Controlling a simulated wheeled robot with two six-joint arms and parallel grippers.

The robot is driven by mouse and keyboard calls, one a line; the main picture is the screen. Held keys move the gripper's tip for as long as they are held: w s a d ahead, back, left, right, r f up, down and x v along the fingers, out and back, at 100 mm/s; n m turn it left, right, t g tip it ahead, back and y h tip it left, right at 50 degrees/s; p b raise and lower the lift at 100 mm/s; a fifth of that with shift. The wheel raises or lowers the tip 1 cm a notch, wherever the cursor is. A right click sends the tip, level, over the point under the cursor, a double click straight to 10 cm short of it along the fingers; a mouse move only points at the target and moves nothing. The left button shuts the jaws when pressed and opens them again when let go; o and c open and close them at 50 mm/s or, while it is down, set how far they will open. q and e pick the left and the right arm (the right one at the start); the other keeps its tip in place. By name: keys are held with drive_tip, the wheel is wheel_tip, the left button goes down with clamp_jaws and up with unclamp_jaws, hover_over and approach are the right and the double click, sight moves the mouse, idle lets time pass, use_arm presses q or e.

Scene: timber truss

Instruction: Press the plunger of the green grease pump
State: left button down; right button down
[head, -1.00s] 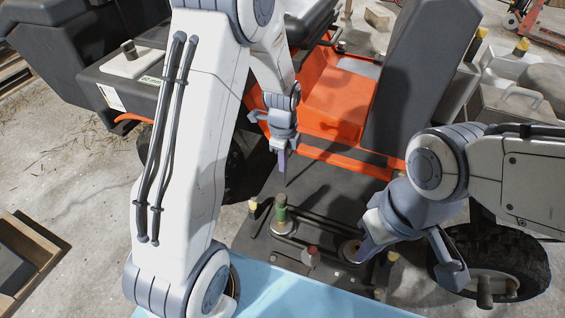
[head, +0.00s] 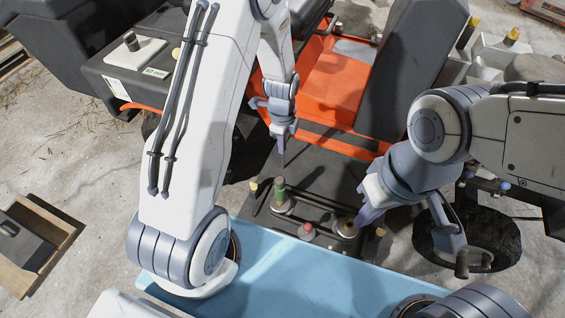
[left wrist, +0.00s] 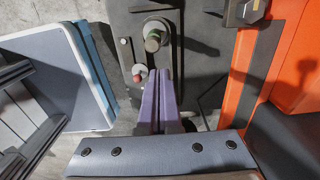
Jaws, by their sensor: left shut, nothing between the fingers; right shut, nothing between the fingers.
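The green grease pump (head: 280,192) stands upright on the dark deck plate, its green plunger on top; it also shows from above in the left wrist view (left wrist: 154,40). My left gripper (head: 282,150) is shut and empty, fingers pointing down. In the head view it appears just above and behind the green plunger, apart from it. In the left wrist view its purple fingers (left wrist: 165,85) lie below the pump in the picture. My right gripper (head: 367,215) is shut and empty beside a brass-coloured round fitting (head: 346,228); I cannot tell if it touches it.
A red-topped knob (head: 306,231) stands near the green pump, with dark rods around it. A light blue surface (head: 290,262) lies in front of the plate. The orange machine body (head: 333,85) rises behind. A wooden box (head: 40,240) sits on the floor at left.

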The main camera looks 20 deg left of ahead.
sight(282, 177)
idle(0.4)
use_arm(q)
wheel_tip(282, 177, down, 14)
drive_tip(key=b, duration=0.4)
drive_tip(key=shift+b, duration=0.3)
drive_tip(key=shift+f, duration=0.1)
wheel_tip(282, 177, down, 3)
drive_tip(key=shift+r+b, duration=0.1)
drive_tip(key=shift+b, duration=0.5)
drive_tip(key=shift+s, duration=0.15)
drive_tip(key=shift+r+p, duration=0.2)
drive_tip(key=shift+p, duration=0.1)
wheel_tip(282, 177, up, 14)
drive_tip(key=p, duration=0.6)
drive_tip(key=shift+w, duration=0.2)
